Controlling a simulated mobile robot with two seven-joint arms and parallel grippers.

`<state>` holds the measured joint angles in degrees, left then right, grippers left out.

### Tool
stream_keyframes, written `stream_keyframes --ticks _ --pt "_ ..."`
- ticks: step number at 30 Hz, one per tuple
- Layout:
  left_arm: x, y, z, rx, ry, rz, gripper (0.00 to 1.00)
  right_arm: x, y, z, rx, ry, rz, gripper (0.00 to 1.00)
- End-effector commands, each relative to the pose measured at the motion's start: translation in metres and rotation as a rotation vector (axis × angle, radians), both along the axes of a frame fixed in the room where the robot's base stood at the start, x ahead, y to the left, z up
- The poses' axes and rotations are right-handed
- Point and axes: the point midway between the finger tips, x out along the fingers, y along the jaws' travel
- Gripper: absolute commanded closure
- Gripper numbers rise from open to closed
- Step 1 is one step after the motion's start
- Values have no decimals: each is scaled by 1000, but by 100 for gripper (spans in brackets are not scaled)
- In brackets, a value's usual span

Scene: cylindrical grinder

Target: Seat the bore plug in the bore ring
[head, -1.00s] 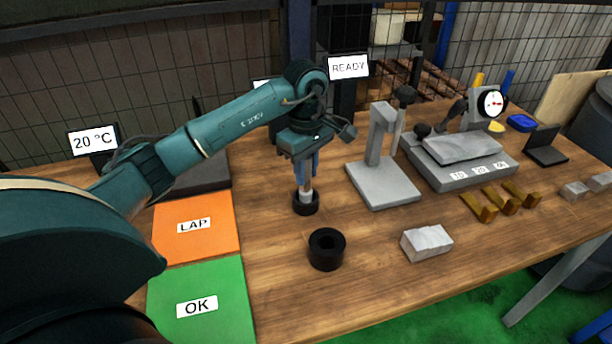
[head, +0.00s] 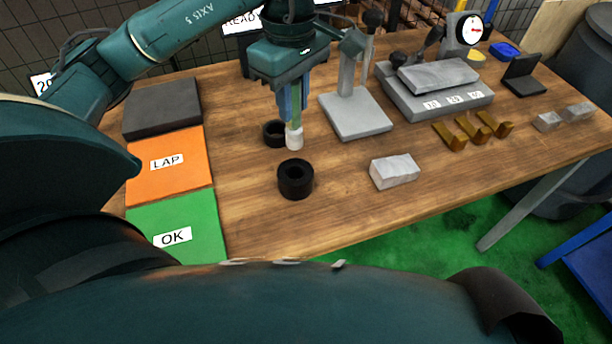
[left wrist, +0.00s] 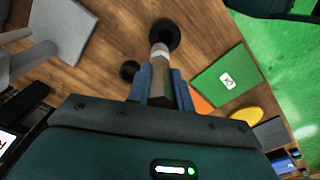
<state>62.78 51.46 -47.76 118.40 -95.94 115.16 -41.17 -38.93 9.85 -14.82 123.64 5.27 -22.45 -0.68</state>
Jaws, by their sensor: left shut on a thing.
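The bore plug (head: 294,138) is a slim cylinder with a white lower end and a green upper part. My left gripper (head: 291,112) is shut on its green part and holds it upright, lifted above the table. The bore ring (head: 295,191) is a thick black ring lying on the table, in front of the plug in the head view. In the left wrist view the plug (left wrist: 159,51) points at the bore ring (left wrist: 173,31) and overlaps its near edge; the plug's end appears apart from the ring. My right gripper is not in view.
A smaller black ring stand (head: 270,134) is behind the plug. A grey stand (head: 361,118) and a pale block (head: 394,172) are to the right. Orange LAP (head: 150,180) and green OK (head: 203,212) mats lie left. Bare wood surrounds the bore ring.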

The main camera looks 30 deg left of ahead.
Motion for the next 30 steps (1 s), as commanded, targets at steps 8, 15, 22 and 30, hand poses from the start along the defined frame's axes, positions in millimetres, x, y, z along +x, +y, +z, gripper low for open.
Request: stream_keyframes --ticks 8,15,22,30 --pt "-13 -4 -38 0 8 1 100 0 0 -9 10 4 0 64" --pt "-11 -4 -62 2 3 2 100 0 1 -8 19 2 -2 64" --pt "-12 -4 -89 3 6 2 100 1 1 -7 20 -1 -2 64" --pt "-11 -4 -100 2 1 1 100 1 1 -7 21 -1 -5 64"
